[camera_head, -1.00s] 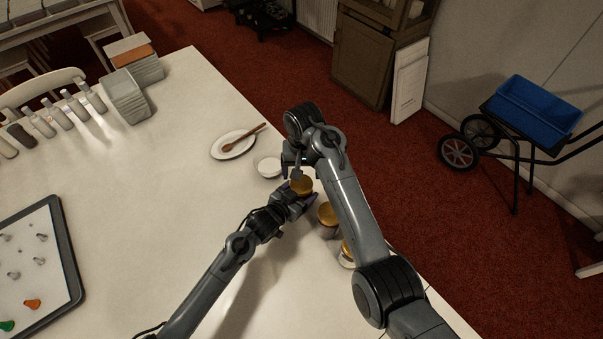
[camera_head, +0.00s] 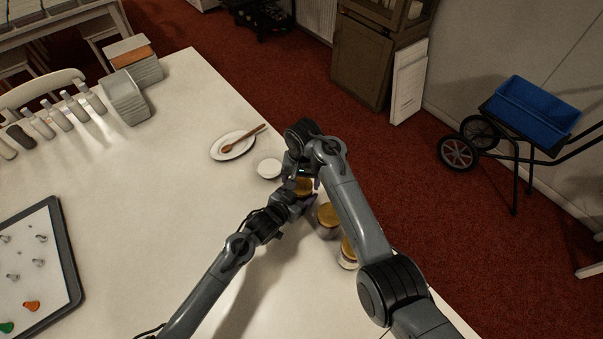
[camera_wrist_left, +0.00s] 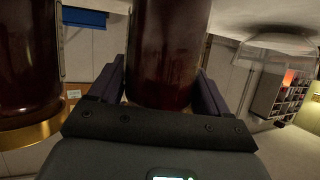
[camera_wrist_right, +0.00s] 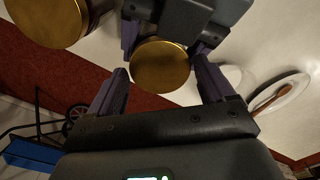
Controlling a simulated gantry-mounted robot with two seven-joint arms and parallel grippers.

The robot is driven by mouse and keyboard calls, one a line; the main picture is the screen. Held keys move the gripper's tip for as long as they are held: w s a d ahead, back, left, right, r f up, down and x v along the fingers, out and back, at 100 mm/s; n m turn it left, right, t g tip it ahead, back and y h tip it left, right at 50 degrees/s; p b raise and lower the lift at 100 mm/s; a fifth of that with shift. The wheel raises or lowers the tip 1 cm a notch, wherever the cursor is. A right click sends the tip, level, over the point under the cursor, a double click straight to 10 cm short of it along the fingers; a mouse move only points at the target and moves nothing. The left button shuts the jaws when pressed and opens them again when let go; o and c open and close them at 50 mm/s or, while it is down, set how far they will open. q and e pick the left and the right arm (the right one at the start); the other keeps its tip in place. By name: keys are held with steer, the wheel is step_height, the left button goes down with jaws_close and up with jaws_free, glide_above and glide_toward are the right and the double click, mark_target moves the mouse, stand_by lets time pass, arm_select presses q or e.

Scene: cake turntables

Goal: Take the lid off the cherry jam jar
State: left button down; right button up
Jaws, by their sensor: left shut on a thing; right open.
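A jam jar with a dark red body (camera_wrist_left: 168,50) and a gold lid (camera_wrist_right: 160,66) stands near the table's right edge. In the head view its lid (camera_head: 304,187) shows partly behind my right arm. My left gripper (camera_wrist_left: 165,85) is shut on the jar's body from the side. My right gripper (camera_wrist_right: 160,85) is above the jar, open, with its fingers on either side of the gold lid. I cannot tell whether they touch the lid. The jar's label is not readable.
Two more gold-lidded jars, one here (camera_head: 327,214) and one here (camera_head: 348,252), stand close by along the table edge. The table's middle is clear.

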steer(key=shift+f, duration=0.3)
steer(key=shift+c, duration=0.3)
steer(key=c, duration=0.8)
steer(key=n, duration=0.3)
steer(key=shift+c, duration=0.2)
steer(key=o, duration=1.2)
steer(key=shift+c, duration=0.2)
steer(key=shift+r, duration=0.15)
